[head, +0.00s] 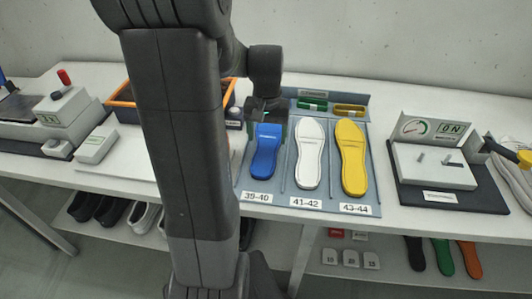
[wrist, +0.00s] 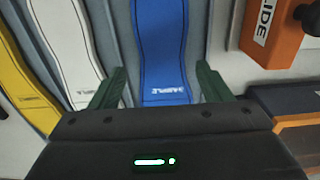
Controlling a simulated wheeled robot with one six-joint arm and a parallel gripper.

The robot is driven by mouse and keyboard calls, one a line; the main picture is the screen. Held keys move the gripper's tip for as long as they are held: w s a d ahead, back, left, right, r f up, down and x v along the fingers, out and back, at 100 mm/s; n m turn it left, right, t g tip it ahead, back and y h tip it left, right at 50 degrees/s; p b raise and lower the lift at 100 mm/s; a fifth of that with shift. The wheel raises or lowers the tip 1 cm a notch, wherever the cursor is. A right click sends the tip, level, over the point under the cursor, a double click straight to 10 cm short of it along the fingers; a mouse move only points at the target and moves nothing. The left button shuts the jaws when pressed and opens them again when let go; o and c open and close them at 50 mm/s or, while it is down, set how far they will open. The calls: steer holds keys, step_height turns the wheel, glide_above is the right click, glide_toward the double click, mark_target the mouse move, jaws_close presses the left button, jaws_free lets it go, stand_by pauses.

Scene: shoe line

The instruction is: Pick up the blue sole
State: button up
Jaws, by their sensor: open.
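The blue sole (head: 266,152) lies in the left slot of a grey tray (head: 374,205), above the label 39-40. It also shows in the wrist view (wrist: 160,60), with its lettered end close to my gripper. My gripper (wrist: 160,88) is open, with one green finger on each side of the blue sole's end and nothing held. In the head view my gripper (head: 266,118) is over the far end of the blue sole, partly hidden by my arm. I cannot tell how high the fingers are above the tray.
A white sole (head: 309,155) and a yellow sole (head: 351,158) lie in the slots to the right. A press with a gauge (head: 432,168) stands further right. An orange-rimmed bin (head: 122,103) is behind my arm. An orange block (wrist: 275,30) is near my gripper in the wrist view.

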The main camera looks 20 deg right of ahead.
mark_target(266, 151)
step_height(266, 151, down, 5)
steer(key=shift+a+f, duration=0.1)
steer(key=shift+f, duration=0.05)
steer(key=c, duration=0.9)
